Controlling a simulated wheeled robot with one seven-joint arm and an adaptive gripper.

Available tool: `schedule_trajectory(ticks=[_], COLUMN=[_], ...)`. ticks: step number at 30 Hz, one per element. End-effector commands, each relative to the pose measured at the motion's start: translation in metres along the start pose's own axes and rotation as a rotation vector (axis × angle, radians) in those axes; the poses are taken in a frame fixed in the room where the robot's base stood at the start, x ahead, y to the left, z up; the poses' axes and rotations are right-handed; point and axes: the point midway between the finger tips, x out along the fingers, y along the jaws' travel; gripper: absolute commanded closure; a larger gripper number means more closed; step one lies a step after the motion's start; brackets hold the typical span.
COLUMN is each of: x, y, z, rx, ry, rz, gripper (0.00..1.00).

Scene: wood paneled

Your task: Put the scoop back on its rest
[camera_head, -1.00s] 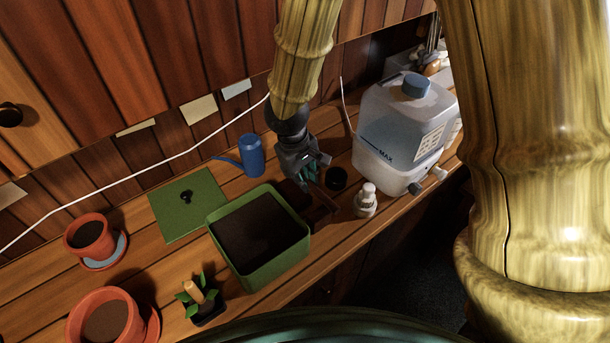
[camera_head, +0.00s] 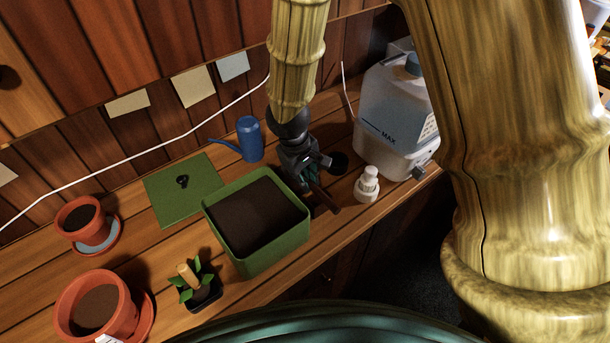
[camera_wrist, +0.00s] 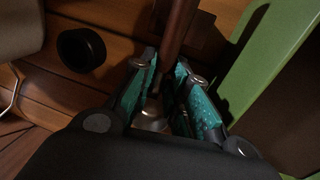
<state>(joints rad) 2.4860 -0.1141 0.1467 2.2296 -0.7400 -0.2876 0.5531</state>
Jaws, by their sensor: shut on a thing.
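The scoop's brown handle (camera_wrist: 175,30) runs between the teal-padded fingers of my gripper (camera_wrist: 170,78) in the wrist view. A shiny metal part (camera_wrist: 151,116) shows lower between the fingers; the rest of the scoop is hidden. In the head view my gripper (camera_head: 308,176) is low over the bench, just right of the green soil box. A thin brown rod (camera_head: 327,201), seemingly the handle, sticks out from it toward the bench's front edge. A darker brown patch (camera_wrist: 201,35) lies beside the handle in the wrist view; I cannot tell whether it is the rest.
The green box (camera_head: 262,262) of soil stands close left of my gripper. A black round pot (camera_head: 340,163), white pump bottle (camera_head: 367,187) and water tank (camera_head: 385,150) are at right. A blue watering can (camera_head: 249,139) stands behind, with a green lid (camera_head: 172,205) left.

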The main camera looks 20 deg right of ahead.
Motion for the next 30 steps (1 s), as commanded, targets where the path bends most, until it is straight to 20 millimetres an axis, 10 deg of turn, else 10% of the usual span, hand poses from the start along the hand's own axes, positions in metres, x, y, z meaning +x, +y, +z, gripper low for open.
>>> schedule_trajectory(ticks=[24,25,30], x=[0.0062,0.0057,0.0055], y=[-0.0011,-0.001,-0.001], z=[-0.0001,-0.0002,-0.0001], rx=[0.0,0.0,0.0], ry=[0.001,0.001,0.001], rz=[0.0,0.0,0.0], gripper=[1.0,0.8,0.58])
